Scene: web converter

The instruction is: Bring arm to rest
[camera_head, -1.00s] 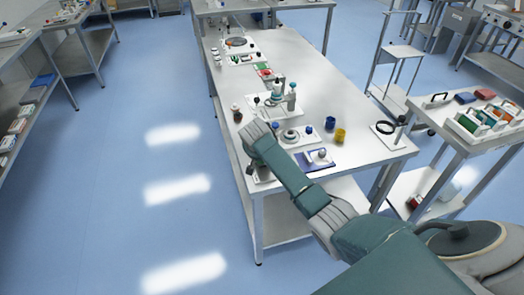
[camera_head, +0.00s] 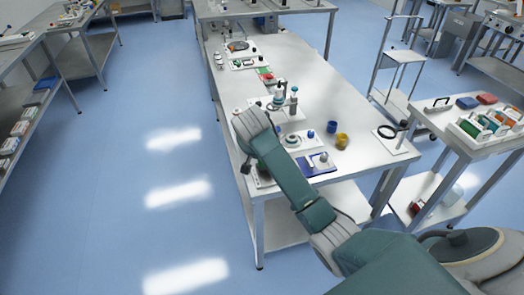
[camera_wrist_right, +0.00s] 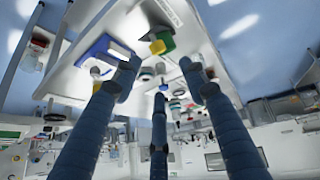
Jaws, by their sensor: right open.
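My right arm (camera_head: 282,182) reaches in from the lower right of the head view, over the near end of the metal worktable (camera_head: 345,110). Its wrist end is near the table's left edge. The right gripper itself is mostly hidden behind the wrist in the head view. In the right wrist view the right gripper (camera_wrist_right: 160,78) shows several dark blue fingers spread apart, with nothing between them. The left arm and gripper are not in view.
Blue and yellow cups (camera_head: 342,141), a blue tray (camera_head: 320,169) and a stand with a black ring (camera_head: 396,140) are on the table near the arm. A side bench (camera_head: 440,118) is at the right. The blue floor (camera_head: 110,190) is clear on the left.

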